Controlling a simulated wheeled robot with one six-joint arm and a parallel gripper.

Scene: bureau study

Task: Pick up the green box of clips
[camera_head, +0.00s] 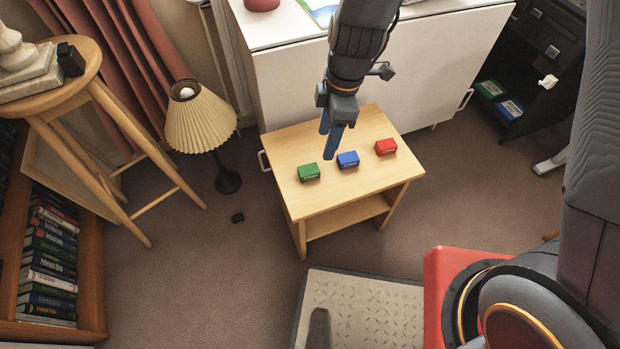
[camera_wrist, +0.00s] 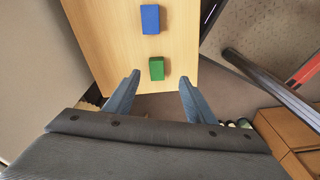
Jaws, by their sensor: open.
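The green box of clips (camera_head: 308,172) sits on the small wooden table (camera_head: 300,202), at the left of a row of boxes. My gripper (camera_head: 331,142) hangs above the table in the head view, over the area behind the green and blue boxes. In the wrist view, the green box (camera_wrist: 156,68) lies ahead of my gripper (camera_wrist: 158,82), roughly centred between its two blue fingers. The fingers are apart with nothing between them. The box and fingers appear apart, and the exact height gap cannot be told.
A blue box (camera_head: 348,159) and a red box (camera_head: 386,147) stand to the right of the green one on the same table. A white cabinet (camera_head: 285,80) is close behind the table. A lamp (camera_head: 201,122) stands to the left. Bare tabletop surrounds the boxes.

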